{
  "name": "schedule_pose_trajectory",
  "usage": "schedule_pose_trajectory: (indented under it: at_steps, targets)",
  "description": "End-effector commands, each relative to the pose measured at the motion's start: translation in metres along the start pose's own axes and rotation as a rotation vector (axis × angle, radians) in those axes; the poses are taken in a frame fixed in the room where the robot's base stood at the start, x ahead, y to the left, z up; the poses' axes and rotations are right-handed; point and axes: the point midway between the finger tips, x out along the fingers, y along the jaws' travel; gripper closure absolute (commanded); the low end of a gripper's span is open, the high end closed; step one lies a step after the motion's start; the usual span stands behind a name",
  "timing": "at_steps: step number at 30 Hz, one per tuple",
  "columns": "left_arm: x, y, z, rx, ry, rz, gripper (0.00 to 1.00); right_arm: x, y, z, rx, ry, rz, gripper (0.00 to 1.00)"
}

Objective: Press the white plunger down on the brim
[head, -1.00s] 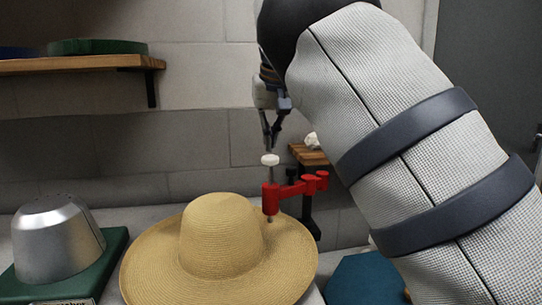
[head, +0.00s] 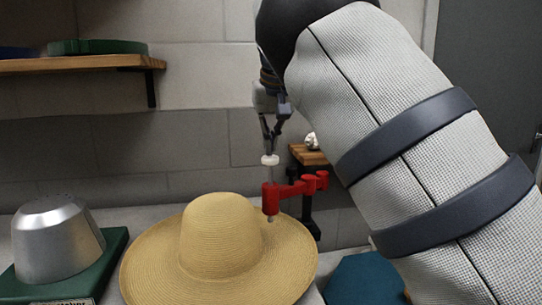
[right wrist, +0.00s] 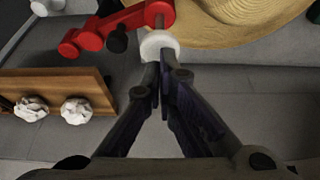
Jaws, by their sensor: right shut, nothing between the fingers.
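The straw hat (head: 220,235) lies on the table, crown up, with a wide brim (head: 160,262). A red press arm (head: 295,189) reaches over the brim's right rear part, its thin rod ending at or just above the brim; I cannot tell if it touches. The white plunger (head: 270,160) tops that rod and also shows in the right wrist view (right wrist: 159,46). My right gripper (head: 271,142) is shut and empty, pointing down directly above the plunger. Its fingertips (right wrist: 160,72) look close to or on the white disc. My left gripper is not in view.
A silver hat block (head: 55,240) on a green base (head: 115,250) stands at the left. A wooden shelf (head: 80,64) hangs on the wall. A small wooden rack (head: 308,156) with white crumpled pieces (right wrist: 76,110) is behind the press. A blue hexagonal item (head: 362,280) lies at the right.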

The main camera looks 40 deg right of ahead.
Motion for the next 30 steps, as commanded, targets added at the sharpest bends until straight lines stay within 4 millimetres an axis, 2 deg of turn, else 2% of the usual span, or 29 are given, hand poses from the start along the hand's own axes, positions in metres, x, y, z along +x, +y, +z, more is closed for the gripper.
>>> schedule_pose_trajectory:
  at_steps: [30]
  targets:
    - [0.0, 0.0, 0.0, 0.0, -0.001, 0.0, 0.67, 0.029, 0.0, 0.012, -0.001, -0.002, 0.001, 1.0]
